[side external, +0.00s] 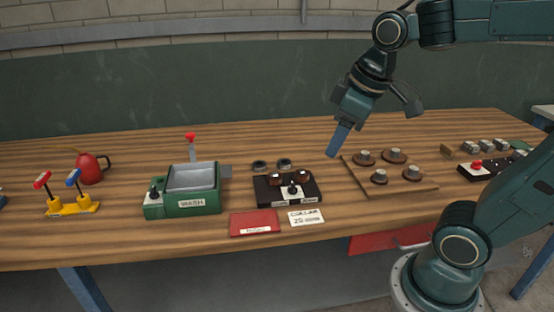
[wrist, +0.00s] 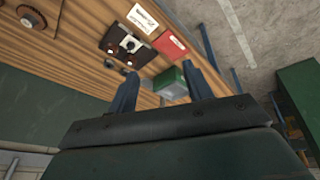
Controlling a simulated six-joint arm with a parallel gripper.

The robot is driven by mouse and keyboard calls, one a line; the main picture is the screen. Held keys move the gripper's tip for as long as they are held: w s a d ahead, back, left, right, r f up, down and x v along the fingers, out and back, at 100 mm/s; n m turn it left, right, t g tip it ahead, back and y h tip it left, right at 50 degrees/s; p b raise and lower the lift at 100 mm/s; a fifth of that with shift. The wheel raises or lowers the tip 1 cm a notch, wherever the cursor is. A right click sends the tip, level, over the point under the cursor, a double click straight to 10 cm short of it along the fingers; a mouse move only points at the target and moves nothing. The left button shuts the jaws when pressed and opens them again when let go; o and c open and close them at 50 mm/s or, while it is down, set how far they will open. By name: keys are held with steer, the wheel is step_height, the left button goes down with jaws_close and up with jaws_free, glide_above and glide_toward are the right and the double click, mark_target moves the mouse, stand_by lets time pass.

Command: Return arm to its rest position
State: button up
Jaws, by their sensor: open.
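My gripper (side external: 338,140) hangs tilted above the wooden bench (side external: 120,255), in the air between a black device and a board with round pieces. It touches nothing. In the wrist view my gripper (wrist: 165,88) shows two blue fingers spread apart with nothing between them. The arm is bent, with its upper link reaching out of the top right of the side view.
Below stand a black device (side external: 262,190), a board (side external: 420,188) with several round pieces, a green WASH box (side external: 182,208), a red booklet (side external: 255,223) and a white card (side external: 306,217). Left are a red can (side external: 90,168) and a yellow lever stand (side external: 72,207).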

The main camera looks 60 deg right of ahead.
steer(key=s+a+f+m+t, duration=0.1)
steer(key=s+a+m, duration=0.1)
steer(key=s, duration=0.5)
steer(key=shift+a+f+m+t, duration=0.15)
steer(key=shift+m+t, duration=0.15)
